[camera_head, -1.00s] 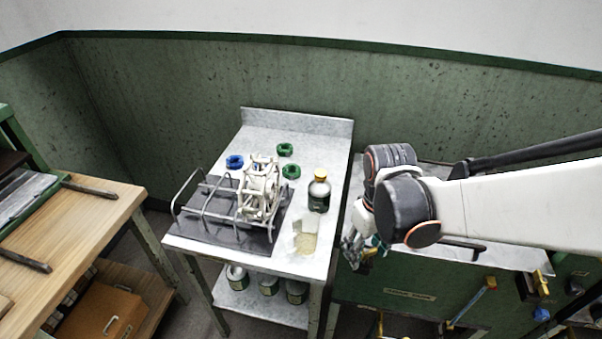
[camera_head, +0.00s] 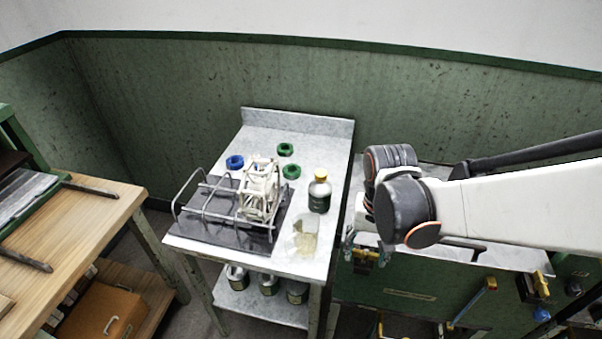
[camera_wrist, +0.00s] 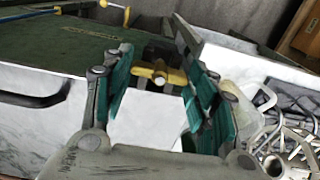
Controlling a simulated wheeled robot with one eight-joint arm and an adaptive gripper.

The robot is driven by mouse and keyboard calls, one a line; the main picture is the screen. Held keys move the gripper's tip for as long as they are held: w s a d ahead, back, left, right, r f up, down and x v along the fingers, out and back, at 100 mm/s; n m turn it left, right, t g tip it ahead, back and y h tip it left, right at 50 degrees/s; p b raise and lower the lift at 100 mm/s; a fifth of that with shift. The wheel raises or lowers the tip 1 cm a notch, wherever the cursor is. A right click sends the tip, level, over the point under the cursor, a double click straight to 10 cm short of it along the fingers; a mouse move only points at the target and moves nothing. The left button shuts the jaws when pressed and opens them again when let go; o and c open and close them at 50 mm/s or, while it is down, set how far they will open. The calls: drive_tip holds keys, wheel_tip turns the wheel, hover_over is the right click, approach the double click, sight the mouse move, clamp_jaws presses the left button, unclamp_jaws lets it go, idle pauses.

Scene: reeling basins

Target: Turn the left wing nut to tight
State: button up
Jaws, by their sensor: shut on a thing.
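The left wing nut, yellow, sits at the front left of the green basin unit, and it shows between my fingers in the wrist view (camera_wrist: 160,76). My gripper (camera_wrist: 158,85) has its teal-padded fingers on either side of the yellow wings and is shut on them. In the head view my gripper (camera_head: 366,248) is low at the basin's left front corner, partly hidden by my wrist, with yellow (camera_head: 371,258) showing at the fingers. The wing nut's exact angle is hard to tell. A second yellow wing nut (camera_head: 540,286) is farther right on the green front.
A metal side table (camera_head: 262,137) stands left of the basin, with a white reel (camera_head: 260,190) on a wire frame, a dark bottle (camera_head: 319,192) and coloured rings (camera_head: 291,171). A dark handle (camera_wrist: 38,96) juts from the basin unit. A wooden bench (camera_head: 75,215) is far left.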

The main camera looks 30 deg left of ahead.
drive_tip(key=shift+s+a, duration=0.1)
drive_tip(key=shift+s, duration=0.05)
drive_tip(key=o, duration=1.1)
drive_tip(key=shift+c, duration=0.2)
